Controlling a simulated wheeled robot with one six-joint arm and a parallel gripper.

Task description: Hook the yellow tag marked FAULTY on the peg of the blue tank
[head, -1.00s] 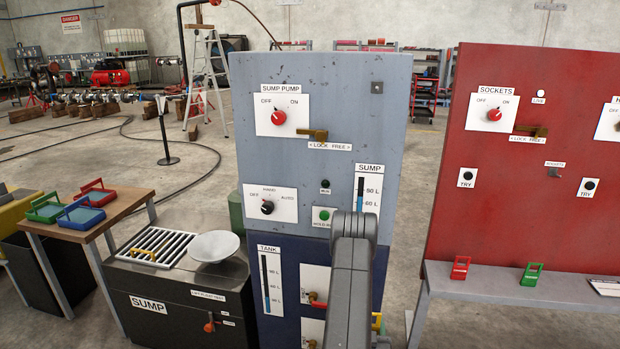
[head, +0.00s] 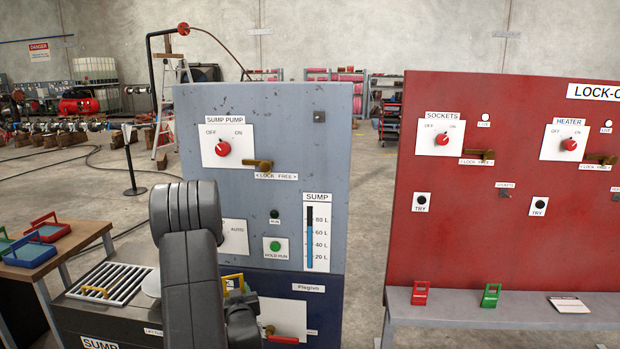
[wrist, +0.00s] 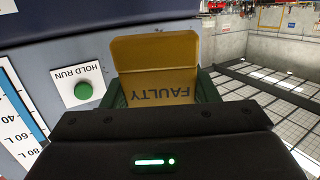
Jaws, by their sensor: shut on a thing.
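The yellow tag (wrist: 158,75) marked FAULTY is in my gripper (wrist: 161,97), its lettering upside down in the wrist view. Dark green parts of the gripper show on both sides of it. In the head view a yellow frame-like part (head: 233,280), seemingly of the tag, shows just right of my arm, in front of the panel. My arm hides most of the gripper there. The blue tank (head: 330,300) is the dark blue lower section under the grey-blue panel. My arm covers its left part. I cannot make out its peg.
The HOLD RUN button (wrist: 83,91) and the SUMP level gauge (head: 317,238) are on the panel close to my gripper. The sump box with its grate (head: 112,283) stands at left. The red lock-out board (head: 480,220) and its shelf (head: 530,303) are at right.

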